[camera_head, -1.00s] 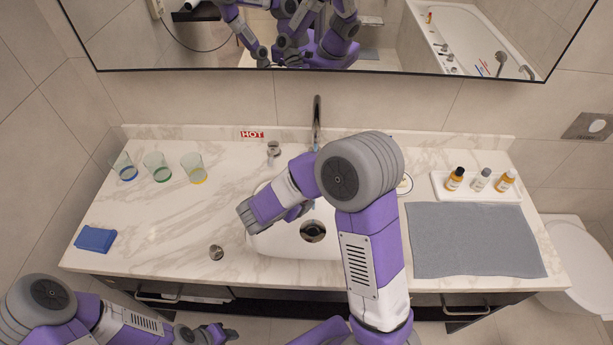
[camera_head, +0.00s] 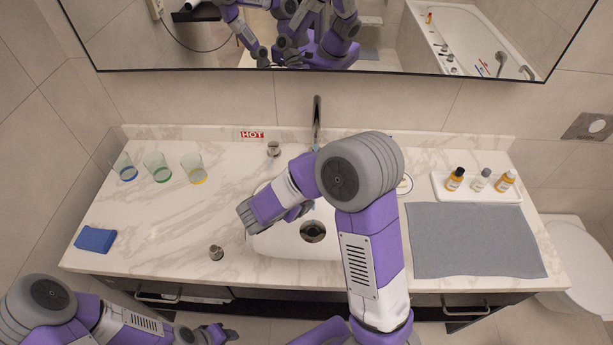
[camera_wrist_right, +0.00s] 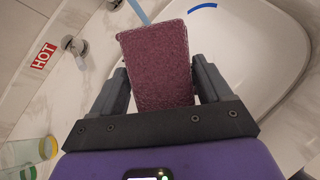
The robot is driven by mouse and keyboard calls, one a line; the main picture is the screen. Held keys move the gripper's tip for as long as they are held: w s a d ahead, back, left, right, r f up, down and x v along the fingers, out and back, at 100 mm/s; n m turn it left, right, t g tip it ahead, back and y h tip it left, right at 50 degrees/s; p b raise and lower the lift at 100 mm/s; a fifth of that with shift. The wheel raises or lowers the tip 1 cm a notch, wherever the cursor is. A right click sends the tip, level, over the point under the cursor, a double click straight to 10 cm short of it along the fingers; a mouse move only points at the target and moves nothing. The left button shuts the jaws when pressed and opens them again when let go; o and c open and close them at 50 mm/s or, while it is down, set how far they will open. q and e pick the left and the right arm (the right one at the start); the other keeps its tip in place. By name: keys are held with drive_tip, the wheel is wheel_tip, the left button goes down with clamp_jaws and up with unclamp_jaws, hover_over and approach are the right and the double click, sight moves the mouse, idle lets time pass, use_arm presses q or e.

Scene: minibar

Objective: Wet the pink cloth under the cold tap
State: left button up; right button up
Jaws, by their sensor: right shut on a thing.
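The pink cloth (camera_wrist_right: 160,68), a dark pink folded block, is between the fingers of my right gripper (camera_wrist_right: 160,85), which is shut on it. In the head view my right gripper (camera_head: 298,212) is over the sink basin (camera_head: 285,246), and my arm hides the cloth. The tap spout (camera_head: 317,112) stands behind the basin. A thin light-blue stream (camera_wrist_right: 138,11) meets the cloth's upper left edge in the wrist view. The cold tap's handle is not visible, perhaps behind my arm. My left gripper (camera_head: 217,333) is low, in front of the counter; its opening is unclear.
A knob (camera_head: 273,149) stands by the red HOT label (camera_head: 252,134). Several glasses (camera_head: 157,167) and a blue folded cloth (camera_head: 96,239) are at left. A tray (camera_head: 443,190) with bottles and a grey mat (camera_head: 472,241) are at right. The left counter has clear room.

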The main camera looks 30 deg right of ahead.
drive_tip(key=p+v, duration=0.2)
drive_tip(key=v, duration=0.4)
drive_tip(key=shift+s, duration=0.5)
drive_tip(key=shift+d+r, duration=0.1)
drive_tip(key=shift+d, duration=0.05)
